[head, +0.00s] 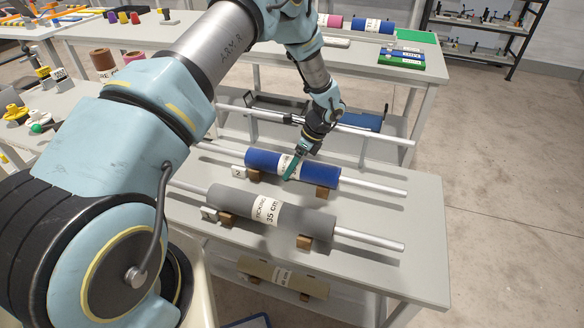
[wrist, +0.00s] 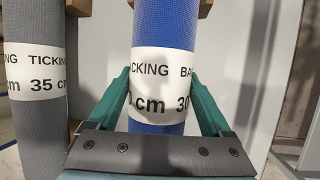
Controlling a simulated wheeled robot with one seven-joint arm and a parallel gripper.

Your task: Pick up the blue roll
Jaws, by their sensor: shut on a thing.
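The blue roll (head: 262,160) lies on a metal rod across brown wooden blocks on the grey table. A white label reading "TICKING" wraps its middle. My gripper (head: 295,165) reaches down onto the roll at its label. In the wrist view the green fingers of my gripper (wrist: 160,100) are shut on both sides of the blue roll (wrist: 165,28), at the label (wrist: 163,82). The roll appears still level with its blocks; I cannot tell whether it is lifted. Part of its middle is hidden behind the fingers in the head view.
A grey roll (head: 300,221) on its own rod lies in front, parallel and close; it also shows in the wrist view (wrist: 35,110). A beige roll (head: 255,268) is on the shelf below. A bare metal rail (head: 370,134) runs behind. Open floor (head: 500,180) lies to the right.

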